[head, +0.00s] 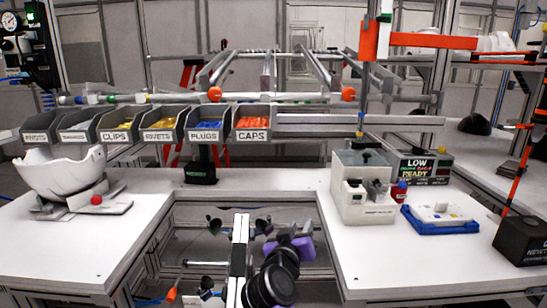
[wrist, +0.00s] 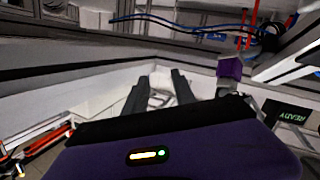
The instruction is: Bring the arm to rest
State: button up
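My gripper (wrist: 160,78) shows in the wrist view with its two dark fingers spread apart. I see nothing held between them. Its purple and black body fills the bottom of that view, with a small lit indicator on it. In the head view my arm is low in the middle, in the gap between the two white worktops. Purple and black parts of it show there, but I cannot make out the fingertips clearly.
A white helmet shell (head: 60,172) sits on the left worktop (head: 60,245). Labelled bins, including a caps bin (head: 252,123), line the back. A beige device (head: 362,190), a blue-and-white tray (head: 440,217) and a black box (head: 522,240) stand on the right.

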jog(key=s+d+f+n+t+y+b, duration=0.3)
jog(key=s+f+y, duration=0.4)
jog(key=s+f, duration=0.9)
jog(key=s+d+f+m+g+h+b, duration=0.1)
jog(key=s+d+b, duration=0.15)
jog(key=s, duration=1.15)
jog(key=s+d+f+m+g+b, duration=0.15)
jog(key=s+d, duration=0.25)
jog(key=s, duration=1.1)
jog(key=s+d+m+g+h+b, duration=0.1)
jog(key=s+d, duration=0.3)
jog(key=s, duration=1)
notch_tip(320, 180, up, 15)
jog(key=p, duration=1.5)
jog(key=shift+a, duration=0.25)
